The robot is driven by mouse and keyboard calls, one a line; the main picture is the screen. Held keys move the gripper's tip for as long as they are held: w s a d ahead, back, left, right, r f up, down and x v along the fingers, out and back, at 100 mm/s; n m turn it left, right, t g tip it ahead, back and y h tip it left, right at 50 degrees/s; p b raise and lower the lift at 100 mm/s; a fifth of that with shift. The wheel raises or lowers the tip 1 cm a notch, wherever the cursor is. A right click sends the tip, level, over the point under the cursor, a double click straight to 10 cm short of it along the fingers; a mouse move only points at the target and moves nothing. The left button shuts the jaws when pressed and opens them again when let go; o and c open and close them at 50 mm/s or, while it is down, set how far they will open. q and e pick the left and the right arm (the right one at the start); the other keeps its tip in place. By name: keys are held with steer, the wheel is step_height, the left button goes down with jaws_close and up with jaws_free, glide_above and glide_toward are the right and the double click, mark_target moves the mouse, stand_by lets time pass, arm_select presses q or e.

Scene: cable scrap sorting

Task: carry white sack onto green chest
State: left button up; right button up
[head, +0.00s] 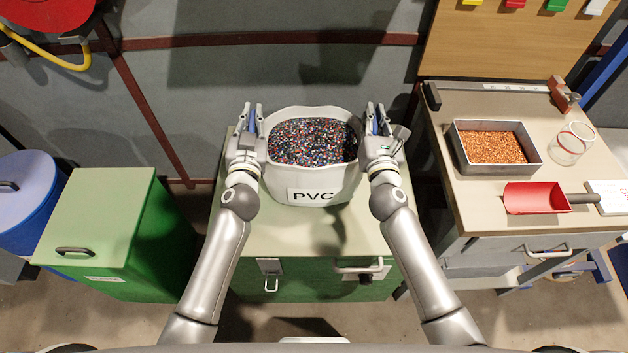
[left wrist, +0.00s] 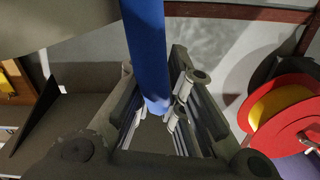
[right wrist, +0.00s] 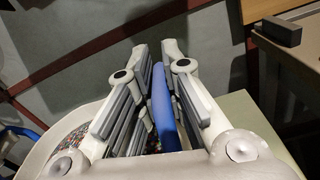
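The white sack (head: 338,188), marked PVC and full of mixed coloured granules, is upright over the lid of the green chest (head: 262,232) in the middle of the head view. A shadow falls on the lid in front of it; I cannot tell whether its base touches the lid. My left gripper (head: 251,112) is at the sack's left side, shut on its blue strap (left wrist: 146,50). My right gripper (head: 376,112) is at the right side, shut on the other blue strap (right wrist: 163,105). The sack's rim also shows in the right wrist view (right wrist: 45,150).
A second green box (head: 105,205) and a blue drum (head: 28,200) stand to the left. A workbench (head: 470,205) at right holds a metal tray of copper granules (head: 495,165), a red scoop (head: 535,198) and a glass jar (head: 568,148). The chest lid's front is clear.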

arm_select(q)
steer(key=o, duration=0.4)
steer(key=s, duration=0.6)
steer(key=shift+s+d, duration=0.25)
steer(key=shift+c, duration=0.2)
arm_select(e)
steer(key=shift+o, duration=0.2)
steer(key=shift+w+d+r, duration=0.1)
steer(key=shift+d+r, duration=0.1)
steer(key=shift+d, duration=0.05)
steer(key=shift+f, duration=0.1)
arm_select(q)
steer(key=shift+s+a, duration=0.1)
steer(key=shift+s, duration=0.5)
arm_select(e)
steer(key=shift+a, duration=0.1)
steer(key=o, duration=0.8)
arm_select(q)
steer(key=shift+f, duration=0.1)
arm_select(e)
steer(key=shift+s, duration=0.2)
steer(key=s, duration=1.1)
steer(key=shift+s+d, duration=0.2)
steer(key=shift+s, duration=0.1)
